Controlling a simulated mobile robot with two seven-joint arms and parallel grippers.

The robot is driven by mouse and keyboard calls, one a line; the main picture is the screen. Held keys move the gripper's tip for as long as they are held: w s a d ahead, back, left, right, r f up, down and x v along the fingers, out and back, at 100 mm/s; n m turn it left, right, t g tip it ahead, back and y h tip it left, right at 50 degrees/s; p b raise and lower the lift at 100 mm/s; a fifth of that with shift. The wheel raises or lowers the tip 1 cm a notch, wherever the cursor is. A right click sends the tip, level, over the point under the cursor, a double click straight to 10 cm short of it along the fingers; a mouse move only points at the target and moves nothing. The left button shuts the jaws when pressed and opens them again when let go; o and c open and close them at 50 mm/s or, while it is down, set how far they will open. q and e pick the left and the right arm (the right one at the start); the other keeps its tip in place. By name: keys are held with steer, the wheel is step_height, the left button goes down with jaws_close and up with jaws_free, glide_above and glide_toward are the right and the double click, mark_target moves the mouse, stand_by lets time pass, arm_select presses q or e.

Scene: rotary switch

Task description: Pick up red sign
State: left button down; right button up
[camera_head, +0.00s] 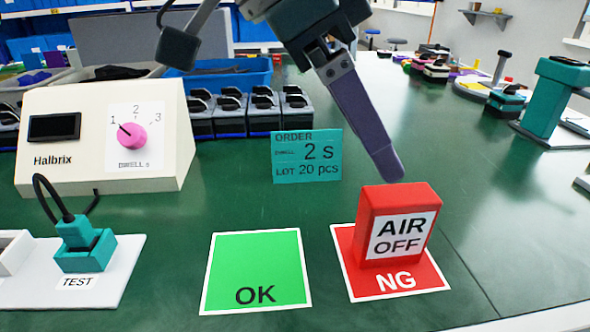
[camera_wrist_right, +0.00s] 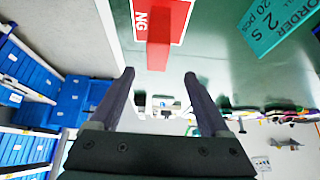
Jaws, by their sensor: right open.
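The red sign (camera_head: 399,222) is a box-like block with a white "AIR OFF" label, standing upright on the red NG mat (camera_head: 360,291). In the right wrist view, the sign (camera_wrist_right: 158,55) shows as a plain red face, ahead of and between the fingertip lines. My right gripper (camera_head: 390,174) hangs just above and behind the sign's top, apart from it; one finger hides the other in the head view. In the wrist view, the right gripper (camera_wrist_right: 158,75) has its two fingers spread with nothing between them. My left gripper is not in view.
A green OK mat (camera_head: 256,268) lies left of the NG mat. A teal order card (camera_head: 307,156) stands behind. The cream Halbrix box (camera_head: 70,158) with a pink knob (camera_head: 132,136) and the teal TEST plug (camera_head: 84,246) are at left. The table right of the sign is clear.

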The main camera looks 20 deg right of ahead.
mark_target(394, 194)
steer(key=x, duration=0.3)
steer(key=shift+s+f, duration=0.2)
steer(key=shift+f, duration=0.1)
steer(key=x, duration=0.6)
steer(key=shift+s+a, duration=0.1)
steer(key=shift+a, duration=0.05)
jaws_close()
